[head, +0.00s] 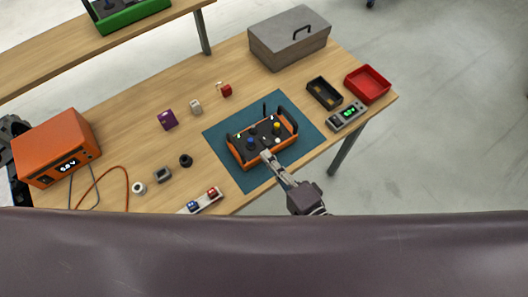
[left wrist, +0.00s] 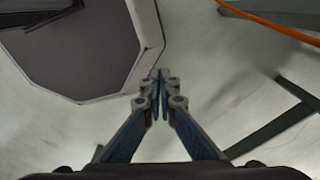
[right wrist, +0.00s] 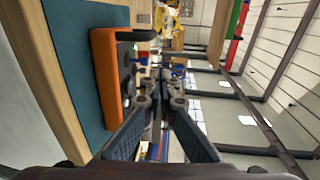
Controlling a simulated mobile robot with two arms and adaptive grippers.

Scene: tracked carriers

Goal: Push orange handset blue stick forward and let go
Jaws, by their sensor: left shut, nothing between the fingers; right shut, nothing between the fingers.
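The orange handset (head: 240,155) lies on a teal mat (head: 225,170) on the wooden table. Its dark top carries a blue stick (head: 251,142) and a yellow stick (head: 276,127). My right gripper (head: 265,155) is shut and empty at the handset's near edge, just below the blue stick in the head view; I cannot tell whether it touches. In the right wrist view the handset (right wrist: 106,80) is left of my right gripper (right wrist: 159,75), and the blue stick cannot be made out clearly. My left gripper (left wrist: 159,75) is shut and empty, over the floor.
An orange power supply (head: 57,147) with cables stands at the left. A grey toolbox (head: 288,42), a black tray (head: 324,93), a red tray (head: 368,84) and a meter (head: 346,116) lie to the right. Several small parts lie left of the mat.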

